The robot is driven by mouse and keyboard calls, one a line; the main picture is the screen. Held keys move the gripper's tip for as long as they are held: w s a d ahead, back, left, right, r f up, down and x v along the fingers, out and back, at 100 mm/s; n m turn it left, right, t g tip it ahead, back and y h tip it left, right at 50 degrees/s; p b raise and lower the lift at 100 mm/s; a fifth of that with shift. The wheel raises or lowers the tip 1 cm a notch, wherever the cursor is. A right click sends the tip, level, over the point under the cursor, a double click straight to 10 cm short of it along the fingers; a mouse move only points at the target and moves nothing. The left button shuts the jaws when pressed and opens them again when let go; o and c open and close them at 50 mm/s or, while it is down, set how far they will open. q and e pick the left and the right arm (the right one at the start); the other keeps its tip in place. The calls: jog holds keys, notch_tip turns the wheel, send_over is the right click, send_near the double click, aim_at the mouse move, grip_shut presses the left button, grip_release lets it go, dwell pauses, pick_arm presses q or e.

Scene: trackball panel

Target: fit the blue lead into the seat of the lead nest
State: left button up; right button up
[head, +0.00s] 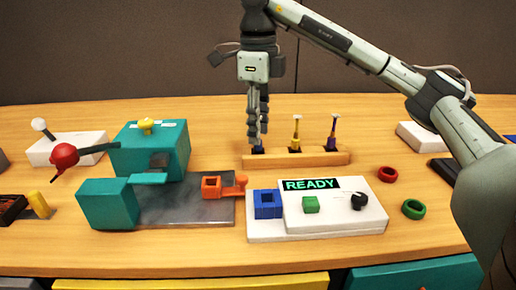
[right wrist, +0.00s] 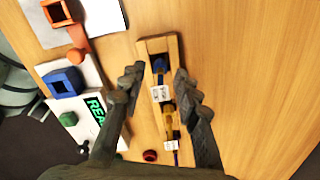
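A wooden rack (head: 300,160) holds three upright leads. The leftmost, a blue lead (right wrist: 158,67) with a white top, stands in its end hole; in the head view only its dark blue foot (head: 258,150) shows below my gripper. My right gripper (head: 258,135) points down over this lead, its fingers open on either side and apart from it in the right wrist view (right wrist: 158,82). A blue square open-topped socket (head: 267,204) sits on the white panel; I cannot tell whether it is the lead nest. My left gripper is not in view.
An orange socket (head: 212,187) lies on a grey plate beside a teal machine (head: 150,150). The white panel (head: 340,217) reads READY. Red (head: 388,174) and green (head: 413,209) rings lie right of it.

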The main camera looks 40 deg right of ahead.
grip_shut()
dwell(0.4)
